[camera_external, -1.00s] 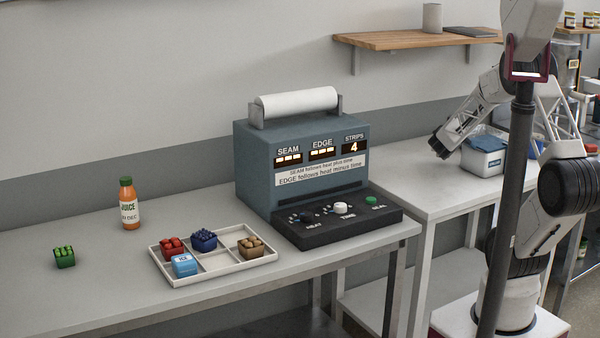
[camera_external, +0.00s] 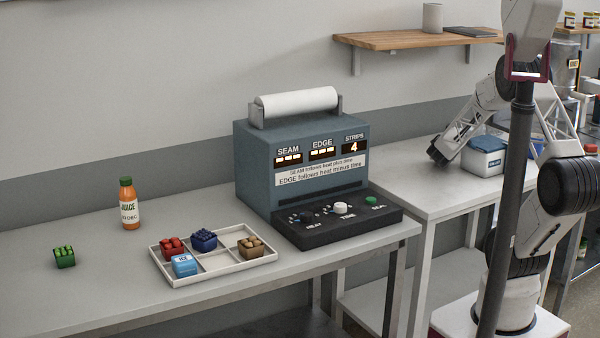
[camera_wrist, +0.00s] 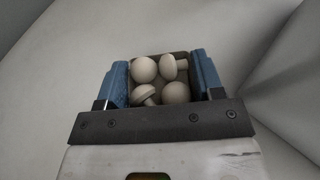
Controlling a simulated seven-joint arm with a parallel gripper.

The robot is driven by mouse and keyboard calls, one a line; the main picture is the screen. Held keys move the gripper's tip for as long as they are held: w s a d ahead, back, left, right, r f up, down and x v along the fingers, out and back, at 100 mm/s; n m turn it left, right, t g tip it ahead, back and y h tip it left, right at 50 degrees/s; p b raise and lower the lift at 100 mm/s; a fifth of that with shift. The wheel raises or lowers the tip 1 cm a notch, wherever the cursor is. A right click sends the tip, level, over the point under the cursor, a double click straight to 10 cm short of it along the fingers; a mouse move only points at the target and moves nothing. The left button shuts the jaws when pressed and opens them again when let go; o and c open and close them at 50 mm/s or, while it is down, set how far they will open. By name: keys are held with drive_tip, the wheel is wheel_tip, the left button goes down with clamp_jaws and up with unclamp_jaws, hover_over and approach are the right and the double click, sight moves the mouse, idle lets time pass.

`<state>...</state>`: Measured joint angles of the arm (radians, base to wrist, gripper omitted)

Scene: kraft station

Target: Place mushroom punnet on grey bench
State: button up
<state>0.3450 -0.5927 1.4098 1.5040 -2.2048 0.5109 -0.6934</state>
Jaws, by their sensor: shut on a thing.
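The mushroom punnet (camera_wrist: 160,98) holds several pale round mushrooms and sits between the blue fingers of my gripper (camera_wrist: 162,82) in the wrist view. The gripper is shut on the punnet's sides. In the external view my gripper (camera_external: 437,155) is at the right, near the right-hand bench and well away from the tray; the punnet cannot be made out there. The grey bench (camera_external: 90,290) runs along the left and front, with bare top around its objects.
On the grey bench are a green punnet (camera_external: 64,257), a juice bottle (camera_external: 129,205), a divided white tray (camera_external: 215,262) with several small punnets, and a blue-grey sealing machine (camera_external: 255,165). The right-hand bench (camera_external: 405,192) carries a blue-lidded white box (camera_external: 484,158).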

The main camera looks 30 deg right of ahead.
drive_tip(key=shift+f, duration=0.15)
drive_tip(key=o, duration=0.9)
drive_tip(key=shift+r, duration=0.2)
drive_tip(key=shift+s+a+r, duration=0.2)
drive_tip(key=shift+s+a, duration=0.05)
drive_tip(key=shift+a, duration=0.1)
drive_tip(key=v, duration=1.1)
drive_tip(key=shift+s+f, duration=0.1)
